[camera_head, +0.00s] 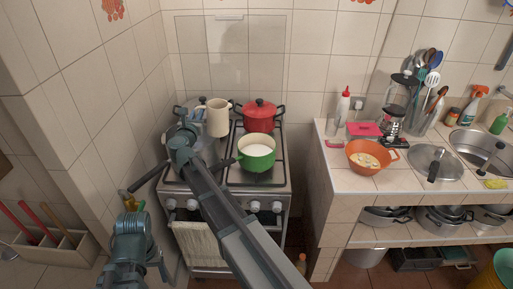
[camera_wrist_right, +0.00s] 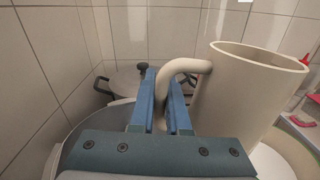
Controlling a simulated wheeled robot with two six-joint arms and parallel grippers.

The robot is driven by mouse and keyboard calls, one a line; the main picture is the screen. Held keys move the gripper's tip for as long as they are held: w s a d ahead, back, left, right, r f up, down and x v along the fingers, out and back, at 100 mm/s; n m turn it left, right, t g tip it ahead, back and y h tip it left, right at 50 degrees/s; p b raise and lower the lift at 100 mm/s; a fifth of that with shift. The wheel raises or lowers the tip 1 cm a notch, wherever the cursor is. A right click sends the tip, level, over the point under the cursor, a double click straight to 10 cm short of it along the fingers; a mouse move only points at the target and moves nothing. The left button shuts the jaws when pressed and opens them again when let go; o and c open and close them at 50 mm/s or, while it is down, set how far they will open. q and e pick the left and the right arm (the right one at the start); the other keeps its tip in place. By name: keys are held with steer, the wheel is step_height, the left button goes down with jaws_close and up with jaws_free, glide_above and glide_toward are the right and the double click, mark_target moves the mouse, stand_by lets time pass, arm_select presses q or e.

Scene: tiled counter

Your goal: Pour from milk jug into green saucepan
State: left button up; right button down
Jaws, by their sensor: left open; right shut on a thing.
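The cream milk jug (camera_head: 217,118) is above the back left of the stove in the head view. It looks close to upright there; in the right wrist view the jug (camera_wrist_right: 238,95) leans slightly right. My right gripper (camera_head: 197,117) is shut on its handle, which passes between the fingers (camera_wrist_right: 166,104) in the wrist view. The green saucepan (camera_head: 257,160) stands at the front right of the stove, right of and nearer than the jug, with white contents. My left gripper (camera_head: 132,204) is open, low left of the stove; its fingertips are small and hard to make out.
A red lidded pot (camera_head: 259,115) stands behind the saucepan. A grey lidded pot (camera_wrist_right: 125,84) is left of the jug in the wrist view. My right arm crosses the stove's front.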

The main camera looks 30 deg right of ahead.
arm_select(q)
steer(key=shift+f, duration=0.2)
arm_select(e)
steer(key=shift+a+f+n, duration=0.1)
steer(key=shift+n, duration=0.4)
arm_select(q)
steer(key=shift+r, duration=0.1)
step_height(320, 180, up, 5)
steer(key=p, duration=0.5)
arm_select(e)
step_height(320, 180, up, 5)
arm_select(q)
steer(key=shift+f, duration=0.5)
arm_select(e)
steer(key=shift+w+f, duration=0.1)
steer(key=shift+f, duration=0.35)
arm_select(q)
steer(key=shift+c, duration=0.4)
